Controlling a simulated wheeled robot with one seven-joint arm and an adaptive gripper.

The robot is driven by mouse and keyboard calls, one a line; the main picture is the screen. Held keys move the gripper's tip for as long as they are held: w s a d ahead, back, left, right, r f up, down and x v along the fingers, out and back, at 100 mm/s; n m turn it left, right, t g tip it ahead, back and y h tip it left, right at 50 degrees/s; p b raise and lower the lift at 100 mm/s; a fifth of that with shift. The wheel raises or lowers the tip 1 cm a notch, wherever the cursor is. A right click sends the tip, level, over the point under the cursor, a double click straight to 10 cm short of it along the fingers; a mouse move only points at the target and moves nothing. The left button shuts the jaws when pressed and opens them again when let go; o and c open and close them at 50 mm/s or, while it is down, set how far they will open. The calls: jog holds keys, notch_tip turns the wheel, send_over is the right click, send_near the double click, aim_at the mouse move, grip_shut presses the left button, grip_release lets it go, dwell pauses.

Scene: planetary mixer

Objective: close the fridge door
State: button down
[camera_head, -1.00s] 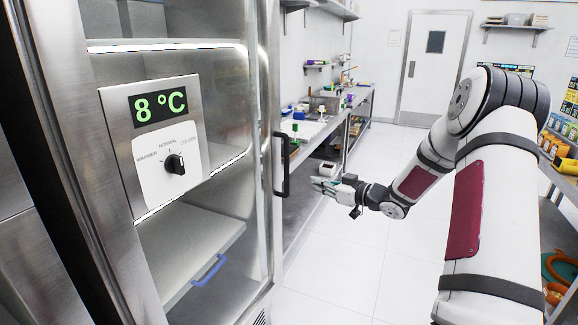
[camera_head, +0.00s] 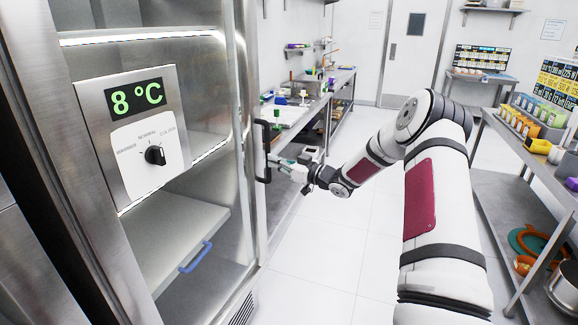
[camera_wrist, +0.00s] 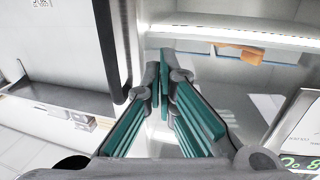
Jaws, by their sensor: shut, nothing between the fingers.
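The fridge door (camera_head: 247,120) is a glass panel in a metal frame at the left in the head view. Its black upright handle (camera_head: 263,150) is on the right edge. I cannot tell how wide any gap at the door is. My gripper (camera_head: 273,162) is shut and empty, with its fingertips right beside the handle's lower part. In the wrist view the green-padded fingers (camera_wrist: 163,72) are together in front of the door, with the dark handle bar (camera_wrist: 118,50) just to their left. Whether they touch the door or handle is unclear.
A panel reading 8 °C (camera_head: 137,130) with a dial is on the fridge. A steel bench (camera_head: 335,85) with small items runs behind the handle. A rack with coloured bins (camera_head: 535,125) stands at the right. White floor (camera_head: 325,255) lies clear between.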

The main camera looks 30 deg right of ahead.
jog(key=shift+x, duration=1.1)
